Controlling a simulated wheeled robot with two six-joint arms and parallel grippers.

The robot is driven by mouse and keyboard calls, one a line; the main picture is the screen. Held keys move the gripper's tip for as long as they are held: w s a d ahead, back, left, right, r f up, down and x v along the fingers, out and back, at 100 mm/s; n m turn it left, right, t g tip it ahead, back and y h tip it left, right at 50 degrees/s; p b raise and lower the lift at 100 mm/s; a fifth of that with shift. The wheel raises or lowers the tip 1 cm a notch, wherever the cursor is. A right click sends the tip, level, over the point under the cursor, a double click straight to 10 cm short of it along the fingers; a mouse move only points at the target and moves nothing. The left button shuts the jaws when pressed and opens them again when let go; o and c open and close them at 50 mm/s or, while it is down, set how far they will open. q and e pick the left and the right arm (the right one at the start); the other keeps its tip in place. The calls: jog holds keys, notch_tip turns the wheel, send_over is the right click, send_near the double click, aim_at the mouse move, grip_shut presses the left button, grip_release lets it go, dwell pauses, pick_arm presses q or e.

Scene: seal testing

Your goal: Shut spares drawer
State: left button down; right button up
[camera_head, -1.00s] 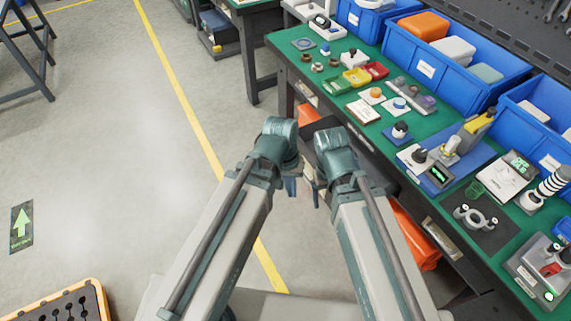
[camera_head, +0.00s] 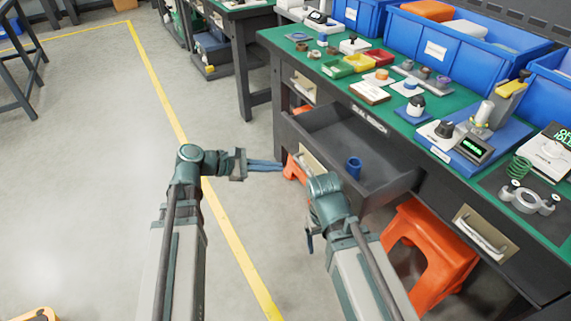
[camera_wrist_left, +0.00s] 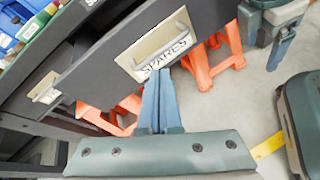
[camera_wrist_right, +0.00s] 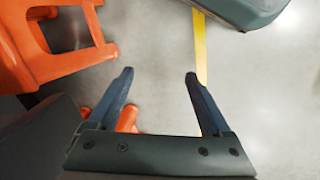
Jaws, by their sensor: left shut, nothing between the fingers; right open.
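The spares drawer (camera_head: 375,178) is dark grey and stands open, pulled out from the green-topped bench, with a blue cylindrical part (camera_head: 353,169) inside. Its front carries a plate labelled SPARES (camera_wrist_left: 163,50) with a metal handle (camera_wrist_left: 165,38). My left gripper (camera_head: 281,166) is shut and empty, pointing at the drawer front. In the left wrist view its fingertips (camera_wrist_left: 160,72) are at the plate's lower edge; I cannot tell whether they touch. My right gripper (camera_wrist_right: 160,76) is open and empty, below and in front of the drawer, pointing down to the floor.
Orange stools (camera_head: 430,243) stand under the bench. Another drawer front with a handle (camera_head: 485,235) is at the right. The green benchtop (camera_head: 340,84) holds blue bins (camera_head: 440,52), small trays and instruments.

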pick_arm(q)
jog(key=w+a+f+n+t+h+b, duration=0.2)
jog(key=w+a+n+t+b, duration=0.25)
jog(key=a+n+b, duration=0.35)
jog(key=p, duration=0.1)
send_near(294, 139)
jog(key=shift+m+t, duration=0.3)
jog(key=shift+t, duration=0.05)
jog(key=x, duration=0.6)
jog(key=shift+d, duration=0.5)
pick_arm(e)
notch_tip(294, 139, down, 9)
jog(key=shift+f, duration=0.1)
pick_arm(q)
jog(key=x, duration=2.4)
jog(key=shift+w+d, duration=0.2)
jog(key=shift+w+r, duration=0.1)
jog(key=v, duration=1.4)
jog(key=shift+s+a, duration=0.25)
jog(key=shift+s, duration=0.05)
pick_arm(e)
jog(key=shift+a, duration=0.7)
